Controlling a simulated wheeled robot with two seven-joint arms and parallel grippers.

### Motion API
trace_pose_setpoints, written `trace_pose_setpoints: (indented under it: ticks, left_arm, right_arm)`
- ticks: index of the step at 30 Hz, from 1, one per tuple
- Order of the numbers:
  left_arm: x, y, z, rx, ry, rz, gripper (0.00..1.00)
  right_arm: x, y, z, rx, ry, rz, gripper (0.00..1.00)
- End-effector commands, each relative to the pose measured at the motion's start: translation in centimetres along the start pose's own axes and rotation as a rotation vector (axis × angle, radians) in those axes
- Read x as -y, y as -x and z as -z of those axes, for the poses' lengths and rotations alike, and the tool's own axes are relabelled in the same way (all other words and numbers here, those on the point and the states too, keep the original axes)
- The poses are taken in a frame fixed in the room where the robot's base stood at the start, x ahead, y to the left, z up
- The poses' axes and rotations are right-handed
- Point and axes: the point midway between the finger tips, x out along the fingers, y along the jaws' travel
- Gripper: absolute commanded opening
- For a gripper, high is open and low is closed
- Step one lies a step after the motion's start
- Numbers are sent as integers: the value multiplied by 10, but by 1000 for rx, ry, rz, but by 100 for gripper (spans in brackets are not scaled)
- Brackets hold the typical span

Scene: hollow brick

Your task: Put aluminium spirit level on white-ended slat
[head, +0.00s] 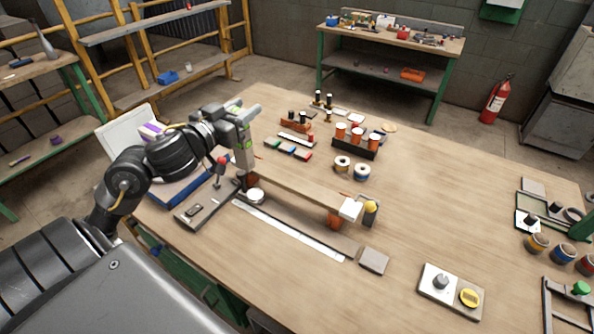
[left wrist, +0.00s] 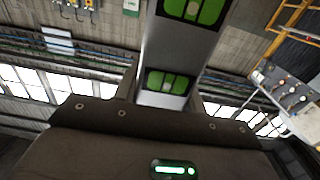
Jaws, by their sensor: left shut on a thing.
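The white-ended slat (head: 300,190) lies raised above the table in the head view, its white end (head: 350,208) at the right, with an orange-brown support (head: 335,218) under that end. My left gripper (head: 238,125) is above and left of the slat's left end. It is shut on the aluminium spirit level (head: 243,160), a grey bar that hangs nearly upright, its lower end close to the slat's left end; I cannot tell if they touch. In the left wrist view the level (left wrist: 165,55) shows green vial windows between the fingers. My right gripper is not in view.
A yellow ball on a grey stand (head: 370,208) is beside the white end. A long pale strip (head: 290,230) and a grey block (head: 374,261) lie in front. A black rack of orange cups (head: 355,147) stands behind. The table right of centre is mostly clear.

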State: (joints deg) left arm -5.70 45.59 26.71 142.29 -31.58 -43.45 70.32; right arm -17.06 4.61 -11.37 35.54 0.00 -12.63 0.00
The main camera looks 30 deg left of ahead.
Motion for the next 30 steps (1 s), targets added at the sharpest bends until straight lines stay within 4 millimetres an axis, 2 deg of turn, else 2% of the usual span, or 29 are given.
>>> trace_pose_setpoints:
  ticks: [5, 8, 15, 18, 21, 24, 30]
  left_arm:
    - [12, -1, -6, -1, 4, 21, 11]
    - [18, -19, -16, -1, 8, 27, 11]
    - [27, -82, -43, 0, 8, 24, 11]
    - [28, -98, -66, 4, 7, 23, 11]
    - [31, -110, -80, 3, 5, 22, 11]
    - [32, -119, -89, 2, 2, 22, 11]
    - [33, -124, -94, 0, -1, 20, 11]
  right_arm:
    - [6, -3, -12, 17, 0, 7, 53]
    - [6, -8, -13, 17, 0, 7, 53]
    - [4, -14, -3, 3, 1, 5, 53]
    - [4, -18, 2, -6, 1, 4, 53]
    - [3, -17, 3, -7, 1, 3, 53]
    - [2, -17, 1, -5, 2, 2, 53]
    - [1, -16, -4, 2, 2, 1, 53]
